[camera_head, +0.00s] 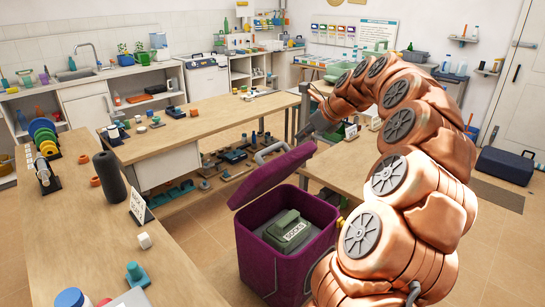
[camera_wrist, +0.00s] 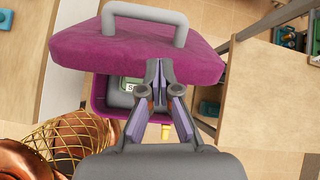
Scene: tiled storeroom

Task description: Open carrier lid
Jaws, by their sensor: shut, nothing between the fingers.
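The carrier is a purple box (camera_head: 262,265) on the tiled floor between the tables. Its purple lid (camera_head: 270,182) is raised and tilted, and the box is open beneath it. A grey handle (camera_head: 268,147) sits on the lid; it also shows at the top of the wrist view (camera_wrist: 150,12). A grey-green labelled case (camera_head: 287,232) lies inside the box. My gripper (camera_wrist: 161,66) is shut and empty, its tips overlapping the near edge of the lid in the wrist view. I cannot tell whether they touch it.
A wooden table (camera_head: 195,120) stands behind the carrier, and another wooden counter (camera_head: 85,235) runs along the left with a dark cylinder (camera_head: 108,176) on it. A third wooden table (camera_head: 345,165) is right of the carrier. Open tiled floor (camera_head: 205,235) lies left of the carrier.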

